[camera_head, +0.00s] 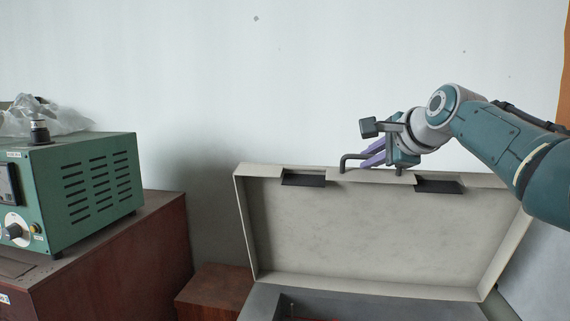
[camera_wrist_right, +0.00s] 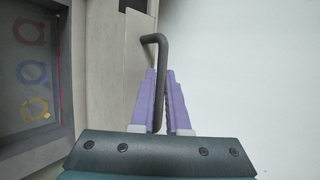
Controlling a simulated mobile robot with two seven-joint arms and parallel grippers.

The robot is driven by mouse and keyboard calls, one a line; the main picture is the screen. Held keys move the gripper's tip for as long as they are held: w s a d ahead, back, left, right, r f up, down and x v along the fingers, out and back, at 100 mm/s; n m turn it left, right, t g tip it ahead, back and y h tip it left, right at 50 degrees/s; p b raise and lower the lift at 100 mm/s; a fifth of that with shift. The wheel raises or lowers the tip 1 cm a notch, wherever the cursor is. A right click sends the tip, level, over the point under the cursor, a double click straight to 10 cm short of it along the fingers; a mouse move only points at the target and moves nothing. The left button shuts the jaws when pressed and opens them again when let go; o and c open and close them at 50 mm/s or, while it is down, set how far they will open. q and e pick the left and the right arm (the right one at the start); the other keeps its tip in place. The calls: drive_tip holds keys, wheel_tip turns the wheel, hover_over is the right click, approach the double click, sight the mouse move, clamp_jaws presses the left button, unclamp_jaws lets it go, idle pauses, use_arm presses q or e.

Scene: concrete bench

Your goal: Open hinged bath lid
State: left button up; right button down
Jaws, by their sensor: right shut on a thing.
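The bath lid (camera_head: 370,225) is a pale grey hinged panel that stands raised, close to upright, above the bath (camera_head: 268,301) in the head view. A dark bent bar handle (camera_head: 350,157) sticks up from the lid's top edge. My right gripper (camera_head: 373,155), with purple fingers, is shut on this handle. In the right wrist view the handle (camera_wrist_right: 160,60) runs between the two purple fingers of the gripper (camera_wrist_right: 160,82). The bath's inside is mostly hidden in the head view. My left gripper is not in view.
A green instrument box (camera_head: 85,185) with a knob stands on a reddish-brown cabinet (camera_head: 100,270) at the left. A clear plastic bag (camera_head: 55,118) lies on the box. In the wrist view, ring-shaped items (camera_wrist_right: 35,72) show inside the bath. The pale wall behind is bare.

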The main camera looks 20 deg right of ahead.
drive_tip(key=shift+w+d+r, duration=0.1)
drive_tip(key=shift+w+d, duration=0.2)
drive_tip(key=shift+w, duration=0.05)
drive_tip(key=c, duration=1.2)
unclamp_jaws()
drive_tip(key=shift+s, duration=0.1)
drive_tip(key=shift+b+v, duration=1.9)
drive_tip(key=shift+v, duration=3.05)
